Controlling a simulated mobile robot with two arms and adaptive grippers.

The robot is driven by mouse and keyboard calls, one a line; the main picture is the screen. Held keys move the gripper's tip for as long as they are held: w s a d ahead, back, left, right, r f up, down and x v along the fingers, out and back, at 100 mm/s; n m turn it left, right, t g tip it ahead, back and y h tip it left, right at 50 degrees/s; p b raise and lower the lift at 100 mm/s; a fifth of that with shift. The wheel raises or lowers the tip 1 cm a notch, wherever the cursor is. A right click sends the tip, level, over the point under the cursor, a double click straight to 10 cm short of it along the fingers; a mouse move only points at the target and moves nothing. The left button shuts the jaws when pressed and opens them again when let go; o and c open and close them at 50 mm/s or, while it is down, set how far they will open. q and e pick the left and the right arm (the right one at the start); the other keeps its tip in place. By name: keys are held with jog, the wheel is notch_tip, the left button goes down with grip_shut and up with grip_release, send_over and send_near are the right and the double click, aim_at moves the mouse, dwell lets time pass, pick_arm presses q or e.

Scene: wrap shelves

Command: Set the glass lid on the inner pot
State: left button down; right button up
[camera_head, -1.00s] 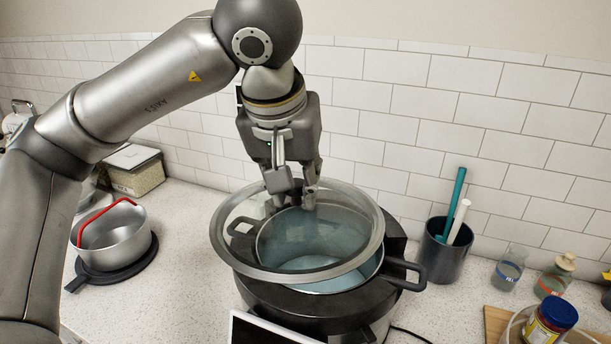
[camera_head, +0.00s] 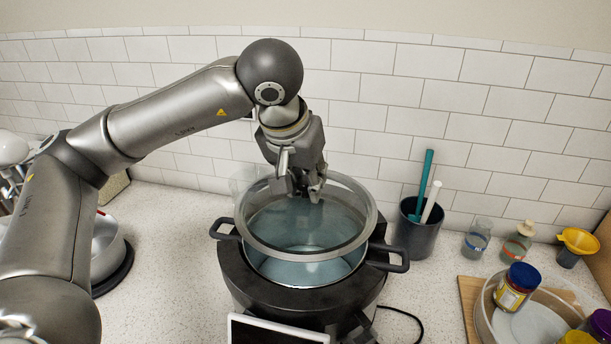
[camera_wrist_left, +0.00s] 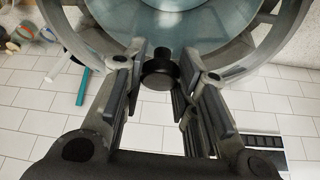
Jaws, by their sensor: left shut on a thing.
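The glass lid (camera_head: 371,212) is a clear disc with a wide grey rim. My left gripper (camera_head: 308,190) is shut on its black knob (camera_wrist_left: 158,75), seen between the fingers in the left wrist view. The lid hangs over the inner pot (camera_head: 304,271), which is light blue inside with dark side handles (camera_head: 392,262). The pot sits in a dark round cooker (camera_head: 258,296). The pot's front wall shows below the lid's front rim, so the lid looks raised above it. The gap at the back is hidden. My right gripper is not in view.
A dark holder (camera_head: 418,240) with teal and white sticks stands right of the cooker. Small bottles (camera_head: 477,240), a jar (camera_head: 515,288) and a bowl (camera_head: 487,318) are further right. The tiled wall is close behind.

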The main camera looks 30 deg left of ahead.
aim_at(303, 198)
pick_arm(q)
jog(key=shift+a+f+b, duration=0.1)
jog(key=shift+f+b, duration=0.3)
jog(key=shift+f, duration=0.5)
notch_tip(303, 198, down, 3)
jog(key=shift+r+b, duration=0.2)
jog(key=shift+b, duration=0.75)
jog(key=shift+f+b, duration=0.35)
jog(key=shift+b, duration=0.05)
jog(key=shift+b, duration=0.4)
jog(key=shift+f+b, duration=0.35)
jog(key=shift+b, duration=0.2)
jog(key=shift+f+b, duration=0.4)
jog(key=shift+b, duration=0.05)
